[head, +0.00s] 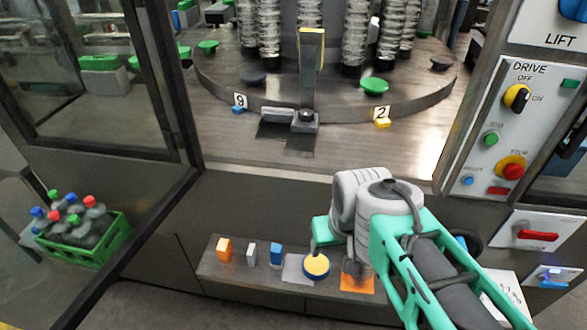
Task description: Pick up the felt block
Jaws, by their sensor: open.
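A narrow shelf (233,278) at the bottom centre holds small blocks in a row. An orange block (224,249) stands at its left, then a pale grey block (251,255), then a blue block (276,255). I cannot tell from looks which one is the felt block. My gripper (356,268) is open and points down over the right part of the shelf, above an orange square (352,285). My arm hides most of its fingers, and I see nothing held. It is to the right of the three blocks.
A round yellow-and-blue piece (316,265) sits between the blocks and my gripper, beside a grey square (294,270). A control panel (507,120) stands at the right. A green bottle crate (83,248) is at the left, beyond an open door frame (165,215).

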